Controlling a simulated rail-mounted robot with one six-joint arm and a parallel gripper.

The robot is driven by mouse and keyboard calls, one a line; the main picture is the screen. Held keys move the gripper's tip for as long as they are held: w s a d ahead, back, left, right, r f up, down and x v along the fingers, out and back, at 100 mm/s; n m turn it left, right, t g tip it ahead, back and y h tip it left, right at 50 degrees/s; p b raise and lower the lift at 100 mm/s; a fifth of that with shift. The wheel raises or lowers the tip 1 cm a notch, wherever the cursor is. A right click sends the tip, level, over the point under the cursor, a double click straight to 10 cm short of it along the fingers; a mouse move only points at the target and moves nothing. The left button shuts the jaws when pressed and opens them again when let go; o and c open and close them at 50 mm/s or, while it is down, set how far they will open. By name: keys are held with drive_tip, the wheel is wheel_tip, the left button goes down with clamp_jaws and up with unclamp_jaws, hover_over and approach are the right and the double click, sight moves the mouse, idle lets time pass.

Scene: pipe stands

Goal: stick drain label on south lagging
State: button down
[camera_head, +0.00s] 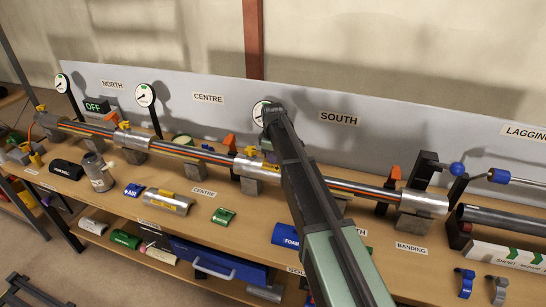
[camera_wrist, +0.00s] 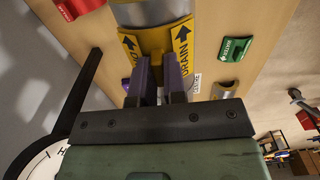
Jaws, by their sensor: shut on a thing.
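My gripper (camera_wrist: 159,62) has purple fingers shut on a yellow drain label (camera_wrist: 182,42). The label has black arrows, and its two sides flare out beyond the fingertips. A silver lagging sleeve (camera_wrist: 152,12) lies directly beyond it in the wrist view; I cannot tell if they touch. The SOUTH sign (camera_head: 338,118) is on the back panel right of my arm. Silver sleeves sit on the pipe left of my arm (camera_head: 258,168) and at the right (camera_head: 424,202).
Orange handles stand along the pipe, one at the right (camera_head: 395,173). Gauges stand behind the pipe, one close to my wrist (camera_head: 260,112).

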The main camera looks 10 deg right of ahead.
drive_tip(key=c, duration=1.1)
unclamp_jaws()
wheel_tip(320, 180, up, 11)
drive_tip(key=p, duration=1)
drive_tip(key=shift+p, duration=0.4)
drive_tip(key=shift+f, duration=0.1)
